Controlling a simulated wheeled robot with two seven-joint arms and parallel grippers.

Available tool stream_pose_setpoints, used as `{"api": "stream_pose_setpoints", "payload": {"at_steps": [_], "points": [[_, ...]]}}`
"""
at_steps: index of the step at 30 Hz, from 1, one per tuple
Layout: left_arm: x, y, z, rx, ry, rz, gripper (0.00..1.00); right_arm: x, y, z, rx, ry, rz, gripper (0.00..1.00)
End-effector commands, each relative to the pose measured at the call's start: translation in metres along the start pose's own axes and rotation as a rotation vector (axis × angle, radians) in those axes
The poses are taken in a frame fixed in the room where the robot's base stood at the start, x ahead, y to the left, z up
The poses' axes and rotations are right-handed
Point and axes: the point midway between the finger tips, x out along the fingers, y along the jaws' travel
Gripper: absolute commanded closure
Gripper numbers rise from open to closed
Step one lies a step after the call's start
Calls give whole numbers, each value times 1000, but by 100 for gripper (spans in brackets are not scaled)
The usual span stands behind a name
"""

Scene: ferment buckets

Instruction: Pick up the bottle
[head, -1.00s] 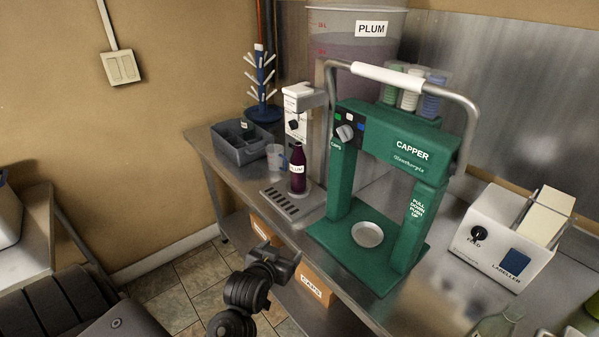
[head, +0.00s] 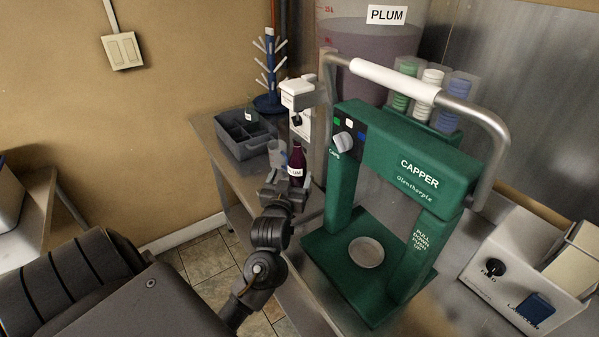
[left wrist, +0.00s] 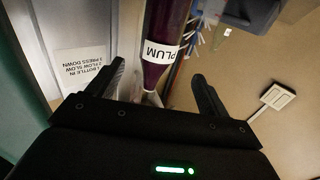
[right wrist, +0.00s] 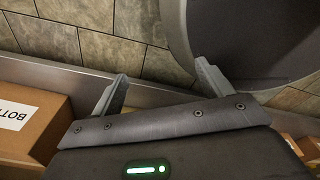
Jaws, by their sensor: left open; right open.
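The bottle (head: 297,157) is dark purple with a white PLUM label. It stands upright under the white filler head (head: 297,95). In the left wrist view the bottle (left wrist: 166,45) shows upside down, just beyond and between the fingers.
A green capper (head: 390,175) stands close to the right of the bottle. A clear jug (head: 277,153) and a grey divided caddy (head: 243,138) stand to the left. A labeller (head: 525,265) is at the right. A cardboard box (right wrist: 30,120) sits on the low shelf.

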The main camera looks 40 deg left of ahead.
Motion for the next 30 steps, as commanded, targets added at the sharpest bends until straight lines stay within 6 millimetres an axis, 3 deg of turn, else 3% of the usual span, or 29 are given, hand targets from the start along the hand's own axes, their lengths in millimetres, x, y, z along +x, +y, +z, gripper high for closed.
{"api": "stream_pose_setpoints", "payload": {"at_steps": [6,14,24,30], "points": [[32,0,-1,2,-1,0,21,-7,-2,6,1,-10,-3,21],[40,1,-2,1,-1,1,21,-9,-3,-13,2,16,-3,21],[84,6,-5,2,-2,1,21,-28,-3,-9,2,9,-4,21],[89,6,-3,-1,-1,2,21,-28,-2,-8,1,8,-3,21]]}}
